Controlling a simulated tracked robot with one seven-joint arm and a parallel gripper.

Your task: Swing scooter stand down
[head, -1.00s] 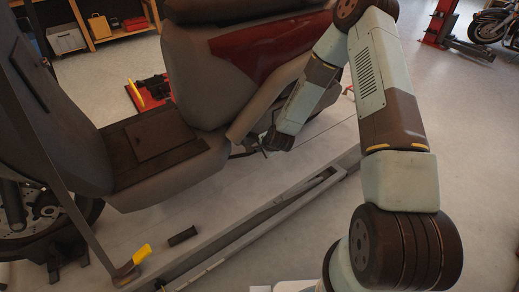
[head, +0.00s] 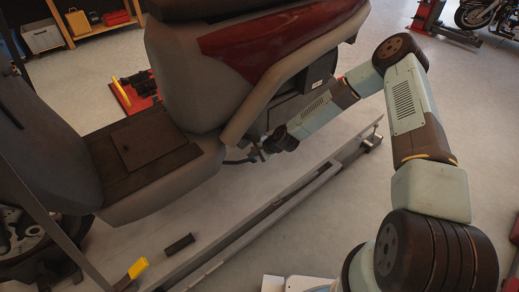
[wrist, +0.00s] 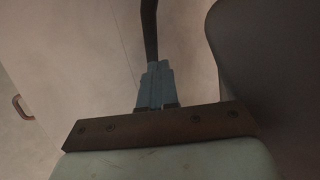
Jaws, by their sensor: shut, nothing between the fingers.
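The scooter (head: 185,95), grey with a dark red panel, fills the left and middle of the head view. A thin dark bar, apparently its stand (head: 238,161), shows low under the body beside my gripper. My gripper (head: 259,153) is low at the scooter's underside, small and partly dark there. In the wrist view my gripper's fingers (wrist: 155,75) are shut together. A dark curved bar, likely the stand (wrist: 149,28), rises just beyond the fingertips. I cannot tell whether the fingers touch it.
Grey lift rails (head: 262,214) run diagonally below the scooter. A small black block (head: 178,244) and a yellow-ended lever (head: 138,268) are at the lower left. A red-and-black device (head: 138,92) stands behind the scooter. Floor at right is open.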

